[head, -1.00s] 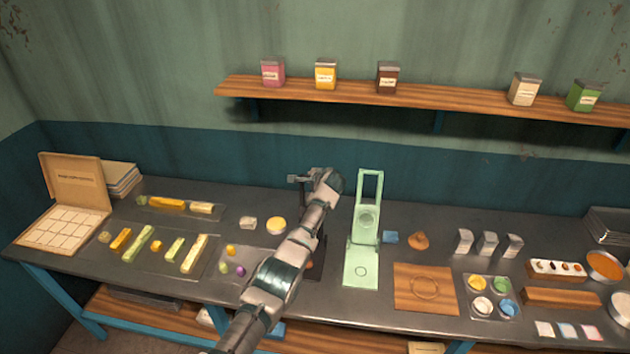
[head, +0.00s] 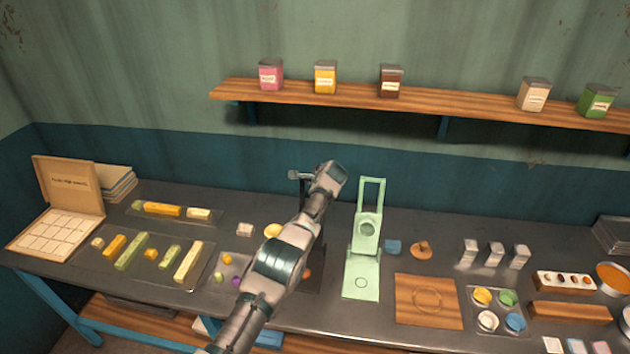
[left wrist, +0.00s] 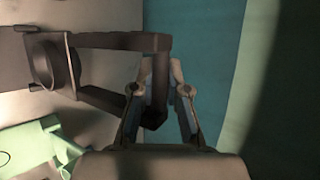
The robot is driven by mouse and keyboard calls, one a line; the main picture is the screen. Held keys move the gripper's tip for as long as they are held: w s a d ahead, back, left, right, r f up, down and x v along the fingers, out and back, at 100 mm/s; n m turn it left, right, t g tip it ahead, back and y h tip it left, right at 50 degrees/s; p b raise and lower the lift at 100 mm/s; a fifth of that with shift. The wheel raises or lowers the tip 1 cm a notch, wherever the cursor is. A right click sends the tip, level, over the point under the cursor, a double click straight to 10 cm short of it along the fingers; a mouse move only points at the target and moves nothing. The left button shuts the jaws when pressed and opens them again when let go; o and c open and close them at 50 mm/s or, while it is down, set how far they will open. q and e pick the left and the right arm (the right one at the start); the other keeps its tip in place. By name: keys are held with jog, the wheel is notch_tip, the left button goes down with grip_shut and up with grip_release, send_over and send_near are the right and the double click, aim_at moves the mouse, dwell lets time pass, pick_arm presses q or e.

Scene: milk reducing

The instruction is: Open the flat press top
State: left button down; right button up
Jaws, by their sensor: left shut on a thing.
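The dark flat press stands left of the pale green press, largely hidden behind my left arm in the head view. Part of its dark top (head: 298,175) shows raised above the bench. In the left wrist view the top's dark loop handle (left wrist: 110,42) joins a round plate (left wrist: 42,62). My left gripper (head: 331,178) is up at this handle, left of the pale green press. In the left wrist view my left gripper (left wrist: 160,90) is shut on the handle's end bar, with one finger on each side. My right gripper is not in view.
The pale green press (head: 367,225) stands with its top upright, close to the right of my left arm. A wooden board (head: 429,301) lies to its right. Trays of coloured pieces (head: 160,255) lie left. A wooden shelf (head: 420,105) with jars hangs above the bench.

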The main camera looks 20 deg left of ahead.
pick_arm(q)
jog(key=shift+s+a, duration=0.1)
jog(key=c, duration=1.2)
grip_release()
jog(key=shift+o, duration=0.2)
jog(key=shift+a, duration=0.15)
jog(key=shift+s+d+r, duration=0.15)
jog(key=shift+d+r, duration=0.25)
jog(key=shift+d, duration=0.1)
jog(key=v, duration=1)
jog(key=shift+s, duration=0.3)
